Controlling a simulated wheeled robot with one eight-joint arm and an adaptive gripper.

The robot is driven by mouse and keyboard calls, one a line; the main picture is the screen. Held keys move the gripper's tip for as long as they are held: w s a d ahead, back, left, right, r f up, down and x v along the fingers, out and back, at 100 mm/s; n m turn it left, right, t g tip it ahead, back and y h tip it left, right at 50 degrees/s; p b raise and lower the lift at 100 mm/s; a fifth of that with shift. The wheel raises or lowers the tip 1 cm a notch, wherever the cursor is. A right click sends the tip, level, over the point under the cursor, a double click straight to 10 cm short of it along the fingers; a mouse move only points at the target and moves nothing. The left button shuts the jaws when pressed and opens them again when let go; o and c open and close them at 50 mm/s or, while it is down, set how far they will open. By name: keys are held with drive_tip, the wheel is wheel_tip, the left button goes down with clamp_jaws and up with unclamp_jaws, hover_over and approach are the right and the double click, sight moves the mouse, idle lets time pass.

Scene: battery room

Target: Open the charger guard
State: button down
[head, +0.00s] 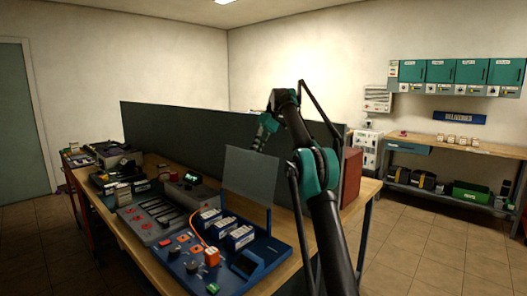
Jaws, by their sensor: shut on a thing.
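The charger guard (249,178) is a flat grey panel in the head view. It stands raised, roughly upright, at the back of a blue charger board (262,262). Several battery packs (240,237) sit uncovered on the board in front of it. My arm reaches over from the right, and my gripper (259,145) is at the guard's top edge. It is shut on the guard there. The fingertips are small and partly hidden, so the exact contact is hard to see.
A grey panel with dark slots (160,216) lies left of the board, with an orange cable (198,226) nearby. A red-brown box (351,175) stands at right. The floor at right is clear.

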drive_tip(key=shift+w+a, duration=0.1)
drive_tip(key=shift+a, duration=0.1)
drive_tip(key=c, duration=1.6)
unclamp_jaws()
